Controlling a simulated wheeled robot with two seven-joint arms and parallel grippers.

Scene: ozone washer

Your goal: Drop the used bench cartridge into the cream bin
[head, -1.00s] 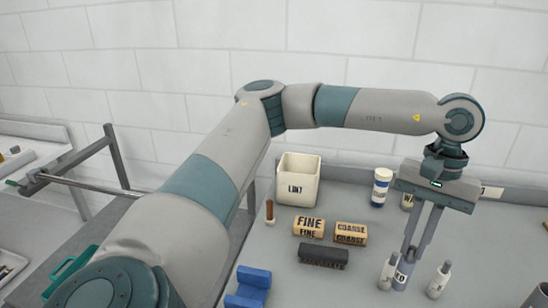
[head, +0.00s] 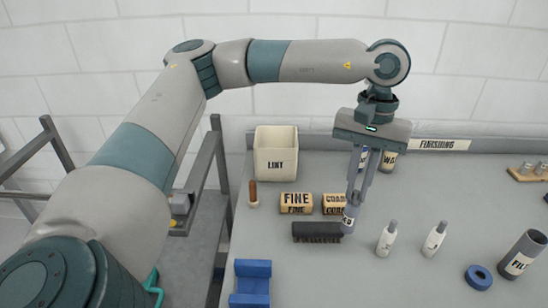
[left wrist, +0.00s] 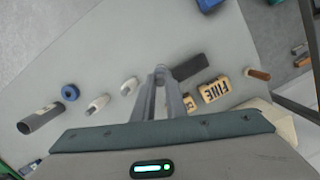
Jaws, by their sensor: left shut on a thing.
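The used cartridge (head: 349,218) is a small grey cylinder with a pale label whose lettering is partly hidden. My left gripper (head: 352,202) is shut on its upper part and holds it upright in front of the coarse block, at the right end of the black brush. In the left wrist view the gripper's fingers (left wrist: 162,75) point away from the camera and the cartridge is hardly visible. The cream bin (head: 276,165), a square open box marked LINT, stands at the back left, left of and behind the gripper. Its edge shows in the left wrist view (left wrist: 285,124). My right gripper is not in view.
Two white bottles (head: 386,240) (head: 434,240) stand right. A blue holder (head: 252,284) is at front left.

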